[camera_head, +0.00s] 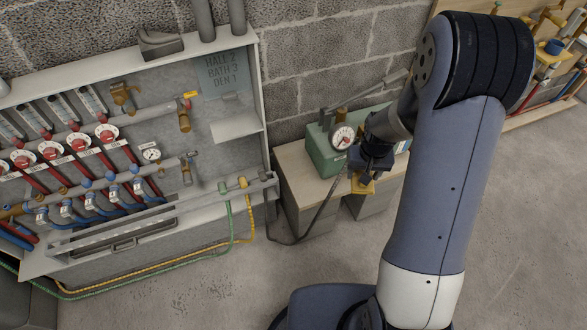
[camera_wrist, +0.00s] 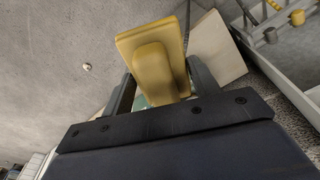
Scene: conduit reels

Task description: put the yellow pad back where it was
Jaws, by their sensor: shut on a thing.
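The yellow pad (camera_wrist: 152,62) is a flat slab with a raised block on its face. It sits between the two fingers of my gripper (camera_wrist: 158,88) in the wrist view, and the gripper is shut on it. In the head view the pad (camera_head: 362,187) shows as a small yellow piece below my gripper (camera_head: 366,172), in front of the small wooden bench and beside the green box with a dial. My arm hides part of the bench's right side. The pad looks held clear of the bench, but the exact gap cannot be told.
The green pump box (camera_head: 322,152) with its dial and lever stands on the wooden bench (camera_head: 297,177). A manifold cabinet (camera_head: 240,152) with valves and hoses stands at left. A dark hose (camera_head: 315,222) runs down from the box. The concrete floor (camera_head: 210,295) in front is mostly clear.

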